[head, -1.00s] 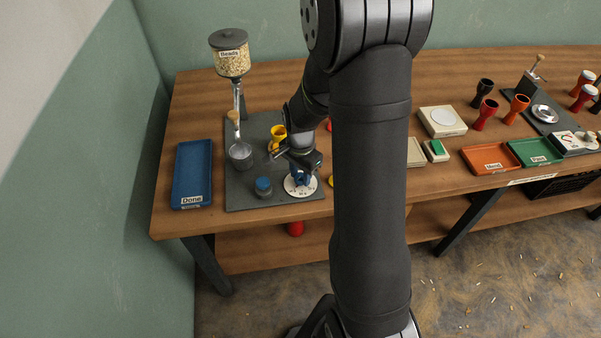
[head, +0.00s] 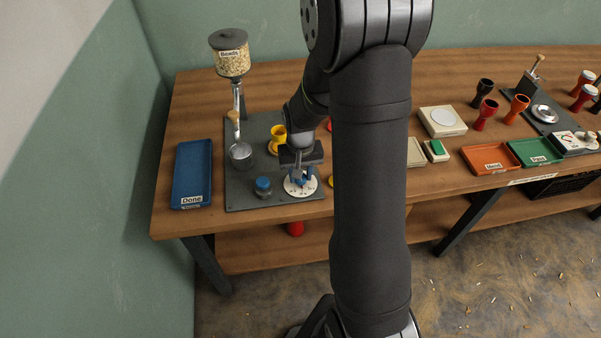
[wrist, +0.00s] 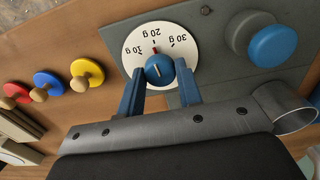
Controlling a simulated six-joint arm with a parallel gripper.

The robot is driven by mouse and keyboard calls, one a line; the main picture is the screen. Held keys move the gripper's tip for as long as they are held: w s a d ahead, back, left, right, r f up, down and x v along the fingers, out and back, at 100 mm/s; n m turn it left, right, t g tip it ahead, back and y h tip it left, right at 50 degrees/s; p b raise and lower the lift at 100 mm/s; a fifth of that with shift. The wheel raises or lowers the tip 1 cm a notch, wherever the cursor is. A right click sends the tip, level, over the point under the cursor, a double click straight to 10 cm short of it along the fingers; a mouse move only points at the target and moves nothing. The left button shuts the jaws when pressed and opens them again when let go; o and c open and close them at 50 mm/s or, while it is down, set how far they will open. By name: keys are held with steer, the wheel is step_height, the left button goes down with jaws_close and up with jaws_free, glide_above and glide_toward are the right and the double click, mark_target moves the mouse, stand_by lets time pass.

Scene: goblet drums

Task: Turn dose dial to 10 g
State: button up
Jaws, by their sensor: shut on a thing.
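The dose dial is a white round plate (wrist: 133,42) with several gram labels and a blue knob (wrist: 159,69) at its centre. In the wrist view the labels are upside down; 20 g is at the top. A small red mark on the knob's upper side points near 20 g, slightly left of up. My gripper (wrist: 160,76) has its blue fingers on both sides of the knob and is shut on it. In the head view my gripper (head: 300,178) stands over the dial plate (head: 300,192) and hides most of the knob.
A blue button (head: 263,184) stands left of the dial on the grey base plate (head: 240,198). A metal cup (head: 240,155) sits under the bead hopper (head: 230,58). A yellow goblet (head: 278,136) is behind the gripper. A blue Done tray (head: 192,170) lies at the left.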

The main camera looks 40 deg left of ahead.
steer(key=n, duration=0.4)
steer(key=shift+n, duration=2.3)
steer(key=o, duration=1)
step_height(320, 180, up, 18)
steer(key=shift+f, duration=0.25)
step_height(320, 180, down, 18)
steer(key=shift+r, duration=0.25)
